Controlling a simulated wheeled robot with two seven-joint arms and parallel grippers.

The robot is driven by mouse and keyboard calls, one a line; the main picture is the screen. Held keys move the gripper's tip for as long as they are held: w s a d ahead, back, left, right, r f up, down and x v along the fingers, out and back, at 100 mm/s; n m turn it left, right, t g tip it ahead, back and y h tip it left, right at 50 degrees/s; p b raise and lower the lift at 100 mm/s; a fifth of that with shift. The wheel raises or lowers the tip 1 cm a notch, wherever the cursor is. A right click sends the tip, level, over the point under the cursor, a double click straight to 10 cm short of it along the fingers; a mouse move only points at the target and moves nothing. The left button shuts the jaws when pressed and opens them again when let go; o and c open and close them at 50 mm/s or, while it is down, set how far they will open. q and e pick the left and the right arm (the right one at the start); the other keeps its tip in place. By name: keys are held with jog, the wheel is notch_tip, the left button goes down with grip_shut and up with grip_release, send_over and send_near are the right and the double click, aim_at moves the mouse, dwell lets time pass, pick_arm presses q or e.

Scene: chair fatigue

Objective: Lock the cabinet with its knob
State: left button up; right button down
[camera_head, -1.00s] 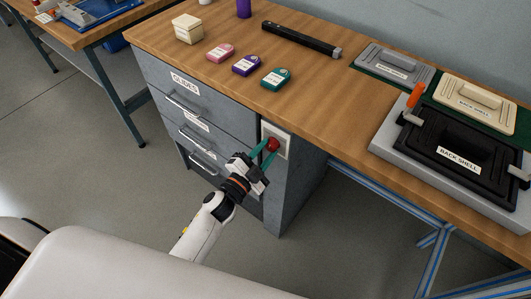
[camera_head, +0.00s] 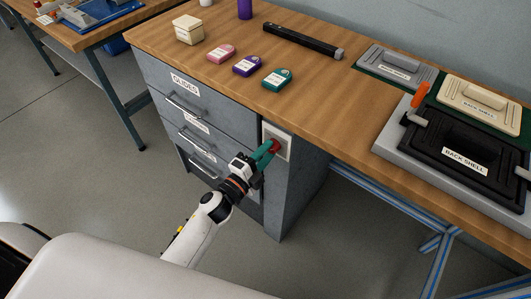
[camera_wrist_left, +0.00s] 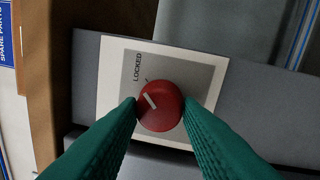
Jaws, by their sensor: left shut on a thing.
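The red round knob (camera_wrist_left: 160,106) sits on a pale plate with a grey panel (camera_wrist_left: 205,72), and also shows on the cabinet front (camera_head: 275,146). A white pointer line on the knob slants to the upper left in the wrist view, towards a small dark tick. The word LOCKED (camera_wrist_left: 138,67) stands beyond that tick. My left gripper (camera_head: 269,150) is shut on the knob, one green finger on each side of it. The grey cabinet (camera_head: 297,185) stands under the bench, its drawers closed. My right gripper is out of view.
The wooden bench top (camera_head: 330,105) overhangs the cabinet. It holds several small coloured tags, a cream box (camera_head: 188,29), a black bar (camera_head: 302,41) and a back shell fixture (camera_head: 455,150). A pale padded surface (camera_head: 130,270) fills the front left.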

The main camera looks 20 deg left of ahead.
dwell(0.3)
pick_arm(q)
jog(key=o, duration=1)
jog(key=shift+s, duration=0.15)
jog(key=b+v, duration=0.1)
jog(key=v, duration=1)
jog(key=shift+s+a, duration=0.2)
jog(key=shift+s, duration=0.15)
